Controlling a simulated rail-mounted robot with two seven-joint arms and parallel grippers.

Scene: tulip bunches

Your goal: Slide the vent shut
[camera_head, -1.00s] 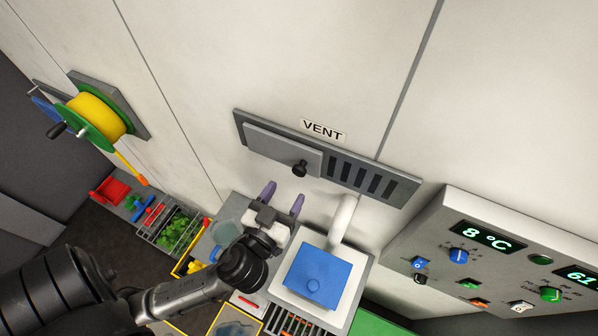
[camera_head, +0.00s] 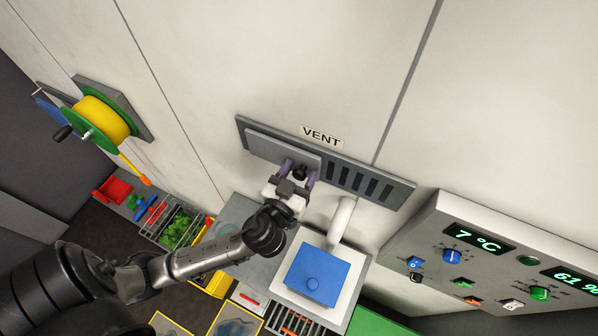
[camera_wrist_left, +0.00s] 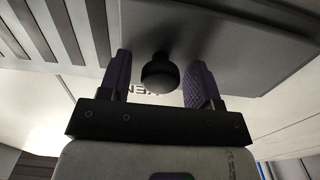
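The grey vent panel (camera_head: 325,165) is on the white wall under a VENT label (camera_head: 321,136). Its flat sliding cover (camera_head: 265,145) sits over the left part, and dark slots (camera_head: 358,181) show uncovered on the right. The cover has a black knob (camera_head: 299,171) near its right end. My left gripper (camera_head: 298,172) is at the knob, with its purple fingers open on either side. In the left wrist view the knob (camera_wrist_left: 160,74) is between the fingers, with a gap visible on both sides. My right gripper is not in view.
A white box with a blue lid (camera_head: 312,276) and a white pipe (camera_head: 340,222) stand below the vent. A control panel (camera_head: 490,255) juts out at the right. A yellow hose reel (camera_head: 97,118) is on the wall at left.

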